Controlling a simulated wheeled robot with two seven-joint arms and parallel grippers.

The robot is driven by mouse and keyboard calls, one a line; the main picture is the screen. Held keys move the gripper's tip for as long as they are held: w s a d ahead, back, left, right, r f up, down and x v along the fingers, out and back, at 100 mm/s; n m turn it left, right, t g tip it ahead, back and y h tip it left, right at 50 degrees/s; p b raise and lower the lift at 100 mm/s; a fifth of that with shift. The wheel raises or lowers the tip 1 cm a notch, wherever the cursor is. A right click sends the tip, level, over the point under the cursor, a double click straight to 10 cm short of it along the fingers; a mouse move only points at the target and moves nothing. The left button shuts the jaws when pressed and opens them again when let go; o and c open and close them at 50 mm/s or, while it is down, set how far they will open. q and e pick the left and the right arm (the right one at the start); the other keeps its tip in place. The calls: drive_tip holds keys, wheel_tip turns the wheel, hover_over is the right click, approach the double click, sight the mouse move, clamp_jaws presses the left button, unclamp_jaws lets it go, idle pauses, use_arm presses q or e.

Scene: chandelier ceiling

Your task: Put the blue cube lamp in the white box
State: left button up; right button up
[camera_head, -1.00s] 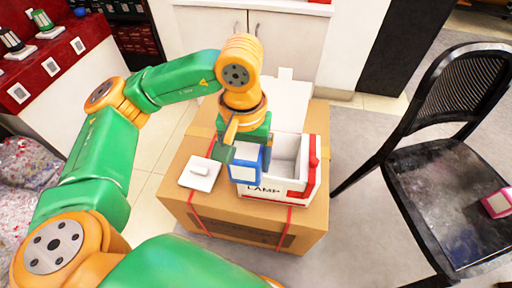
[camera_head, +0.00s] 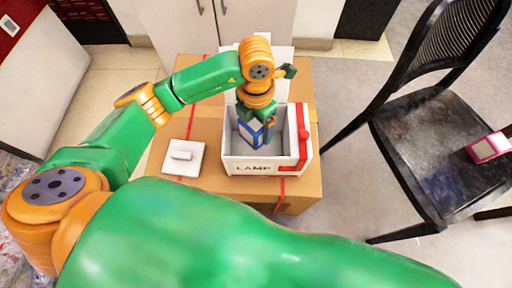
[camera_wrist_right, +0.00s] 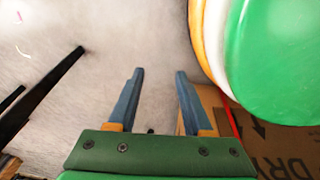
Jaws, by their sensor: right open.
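The blue cube lamp (camera_head: 249,134), with a pale face in a blue frame, is inside the opening of the white box (camera_head: 245,167). It looks slightly tilted, and my gripper hides part of it. The box is marked LAMP, has red trim on its right side and stands open on a cardboard carton. My left gripper (camera_head: 258,122) points down into the box and is shut on the lamp; its fingertips are partly hidden. My right gripper (camera_wrist_right: 159,75) is open and empty in the right wrist view, above the floor beside the carton.
The cardboard carton (camera_head: 172,135) carries a small white square plate (camera_head: 184,158) left of the box. A black chair (camera_head: 440,145) with a pink-framed cube (camera_head: 488,147) on its seat stands at the right. A white cabinet (camera_head: 263,22) is behind.

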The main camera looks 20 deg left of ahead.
use_arm(q)
wheel_tip(320, 180, down, 10)
drive_tip(key=b, duration=0.2)
drive_tip(key=shift+r+b, duration=0.15)
drive_tip(key=shift+b, duration=0.15)
drive_tip(key=o, duration=1.4)
drive_tip(key=shift+o, duration=0.2)
drive_tip(key=shift+r+p, duration=0.3)
wheel_tip(320, 180, up, 12)
drive_tip(key=p, duration=0.3)
drive_tip(key=shift+f, duration=0.15)
use_arm(e)
drive_tip(key=shift+s+d+r, duration=0.15)
drive_tip(key=shift+s+d, duration=0.1)
drive_tip(key=shift+s, duration=0.05)
drive_tip(key=shift+r, duration=0.1)
